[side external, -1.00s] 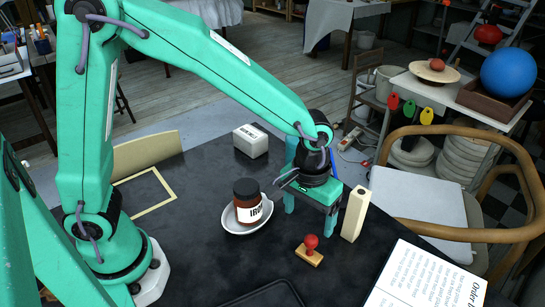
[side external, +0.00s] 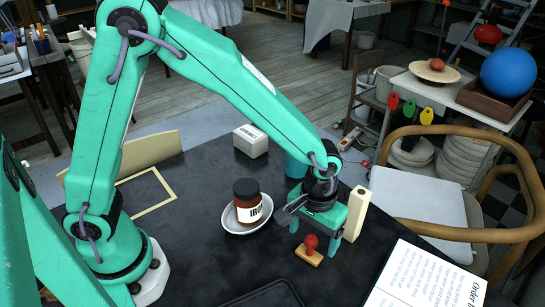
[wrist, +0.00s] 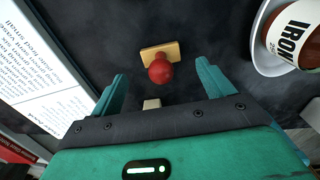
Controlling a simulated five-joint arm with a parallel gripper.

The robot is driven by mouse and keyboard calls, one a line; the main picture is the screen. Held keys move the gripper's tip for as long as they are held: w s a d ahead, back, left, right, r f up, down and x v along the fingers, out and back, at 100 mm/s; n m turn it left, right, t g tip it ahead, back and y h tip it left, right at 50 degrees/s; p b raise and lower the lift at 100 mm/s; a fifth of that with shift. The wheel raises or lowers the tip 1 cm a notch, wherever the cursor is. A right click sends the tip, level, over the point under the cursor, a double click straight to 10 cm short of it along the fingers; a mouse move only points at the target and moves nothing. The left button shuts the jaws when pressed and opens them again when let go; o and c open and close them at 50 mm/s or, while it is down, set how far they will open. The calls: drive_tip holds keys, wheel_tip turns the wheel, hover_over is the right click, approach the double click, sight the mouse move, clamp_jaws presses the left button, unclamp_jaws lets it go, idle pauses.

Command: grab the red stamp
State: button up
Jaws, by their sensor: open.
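The red stamp (side external: 310,243) has a round red knob on a flat wooden base and stands upright on the dark table. It shows in the wrist view (wrist: 160,71), with its knob in line with the gap between my fingertips and its base just past them. My gripper (side external: 314,237) is open and empty, its teal fingers pointing down close to the stamp. In the wrist view my gripper (wrist: 162,72) has one finger on each side of the knob, with space on both sides. I cannot tell exactly how high the fingertips are above the base.
A tall cream block (side external: 356,214) stands close to the right of my gripper. A brown jar (side external: 247,203) sits on a white dish (side external: 232,226) to the left. A printed sheet (side external: 425,275) lies at right, a dark tray (side external: 262,296) in front, a teal cup (side external: 296,164) behind.

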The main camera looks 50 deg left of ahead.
sight(310, 248)
drive_tip(key=shift+s+f, duration=0.1)
drive_tip(key=shift+f, duration=2.5)
drive_tip(key=shift+c, duration=0.2)
drive_tip(key=c, duration=1)
